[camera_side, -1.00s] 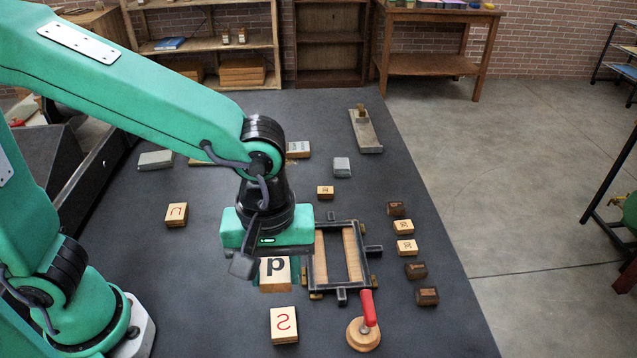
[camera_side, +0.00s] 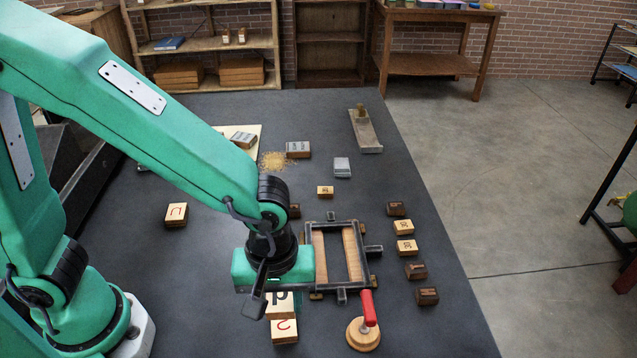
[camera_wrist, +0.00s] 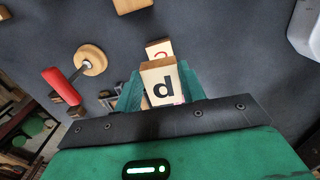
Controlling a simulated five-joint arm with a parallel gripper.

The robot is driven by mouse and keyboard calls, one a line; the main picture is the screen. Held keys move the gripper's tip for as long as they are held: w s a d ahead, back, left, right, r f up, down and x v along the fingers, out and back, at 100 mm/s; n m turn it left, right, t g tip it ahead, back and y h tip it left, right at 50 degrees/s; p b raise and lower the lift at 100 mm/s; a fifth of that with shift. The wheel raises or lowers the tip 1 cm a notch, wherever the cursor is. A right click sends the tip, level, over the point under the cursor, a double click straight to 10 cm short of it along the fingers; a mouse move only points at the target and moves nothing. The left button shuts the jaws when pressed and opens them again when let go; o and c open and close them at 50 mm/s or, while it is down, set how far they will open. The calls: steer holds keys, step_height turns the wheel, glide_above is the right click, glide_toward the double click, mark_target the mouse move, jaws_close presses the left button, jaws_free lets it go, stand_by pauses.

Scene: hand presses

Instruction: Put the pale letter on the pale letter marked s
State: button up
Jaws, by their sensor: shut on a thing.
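My gripper (camera_side: 279,292) is shut on a pale letter block (camera_wrist: 163,86) with a dark letter on its face, reading like a d or p. It is held upright between the jaws in the wrist view. The pale block marked with a red s (camera_side: 285,331) lies on the dark bench. In the side view the held block covers the s block's far part. In the wrist view the s block (camera_wrist: 157,48) shows just beyond the held block, partly hidden by it. I cannot tell the height gap between them.
A small press frame (camera_side: 338,258) stands right of my gripper. A round wooden base with a red handle (camera_side: 363,332) is right of the s block. Another pale block with a red letter (camera_side: 176,214) lies left. Several small blocks line the right side.

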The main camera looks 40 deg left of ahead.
mark_target(284, 331)
steer(key=shift+f, duration=2.8)
steer(key=shift+f, duration=0.15)
steer(key=o, duration=1)
steer(key=shift+c, duration=0.2)
step_height(284, 331, up, 12)
steer(key=shift+r, duration=0.15)
